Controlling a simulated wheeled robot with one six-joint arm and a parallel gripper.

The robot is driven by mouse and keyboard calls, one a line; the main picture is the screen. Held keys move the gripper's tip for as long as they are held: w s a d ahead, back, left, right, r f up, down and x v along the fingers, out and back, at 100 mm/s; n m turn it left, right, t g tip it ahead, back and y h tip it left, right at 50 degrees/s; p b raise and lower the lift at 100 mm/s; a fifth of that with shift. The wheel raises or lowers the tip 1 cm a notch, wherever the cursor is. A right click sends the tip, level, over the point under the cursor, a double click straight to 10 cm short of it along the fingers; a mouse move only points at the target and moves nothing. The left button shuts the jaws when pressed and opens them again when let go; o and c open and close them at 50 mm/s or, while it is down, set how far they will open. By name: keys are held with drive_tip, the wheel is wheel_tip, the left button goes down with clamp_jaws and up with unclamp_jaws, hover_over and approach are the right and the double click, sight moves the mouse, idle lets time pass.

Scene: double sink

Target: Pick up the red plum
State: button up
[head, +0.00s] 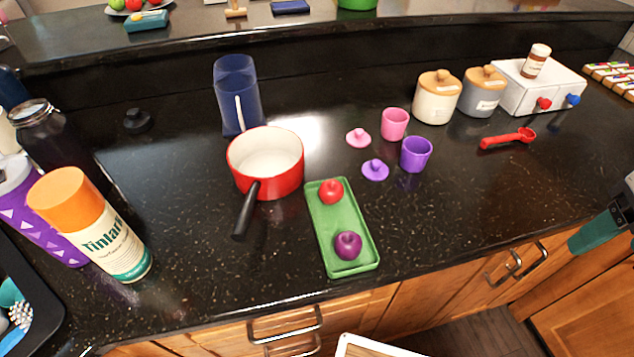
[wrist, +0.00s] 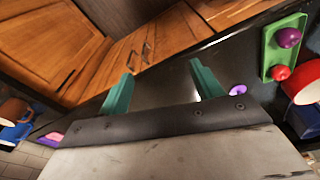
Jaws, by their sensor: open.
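The red plum (head: 331,191) lies at the far end of a long green tray (head: 327,226) on the dark counter. A purple plum (head: 348,245) lies towards the tray's near end. In the wrist view the red plum (wrist: 280,72), the purple plum (wrist: 289,37) and the tray (wrist: 267,48) show at the upper right, off to the side of my fingers. My gripper (wrist: 161,68) has its two teal fingers spread, with nothing between them. In the head view my gripper (head: 592,236) is partly visible at the right edge, well to the right of the tray.
A red saucepan (head: 284,182) stands just left of the tray, its black handle pointing towards the front. Purple (head: 416,154) and pink (head: 395,124) cups with loose lids stand behind to the right. A red scoop (head: 508,139) lies farther right. The counter right of the tray is clear.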

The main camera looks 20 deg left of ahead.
drive_tip(key=w+a+n, duration=0.6)
drive_tip(key=a+n, duration=0.1)
drive_tip(key=n+y, duration=0.2)
drive_tip(key=n, duration=1.6)
hover_over(334, 185)
drive_tip(key=d, duration=0.1)
drive_tip(key=f, duration=0.7)
drive_tip(key=shift+s+d+f, duration=0.1)
drive_tip(key=shift+s, duration=0.25)
drive_tip(key=x, duration=0.7)
drive_tip(key=shift+s+f, duration=0.1)
drive_tip(key=shift+s, duration=0.05)
drive_tip(key=shift+f, duration=0.2)
drive_tip(key=c, duration=1.1)
